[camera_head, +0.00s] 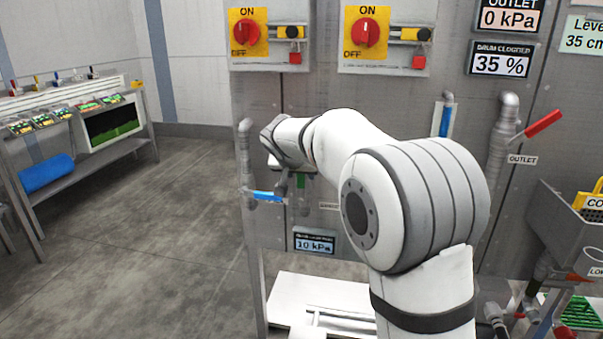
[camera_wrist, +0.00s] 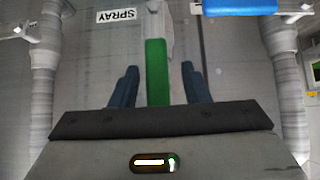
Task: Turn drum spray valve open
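The spray valve has a green handle (camera_wrist: 157,56), which shows in the wrist view beside a label reading SPRAY (camera_wrist: 117,15). My gripper (camera_wrist: 160,68) is open, with one dark blue finger on each side of the green handle. A gap shows between the handle and each finger, wider on the right. In the head view, the green handle (camera_head: 300,181) shows as a small patch below my gripper (camera_head: 284,178), hanging down from its pipe. My wrist and arm hide most of the valve there.
A blue valve handle (camera_head: 266,196) is close by on the left pipe. A red outlet handle (camera_head: 542,124) is at the right. Two red ON/OFF switches (camera_head: 246,32) (camera_head: 366,32) sit above on the grey panel. The floor at left is clear.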

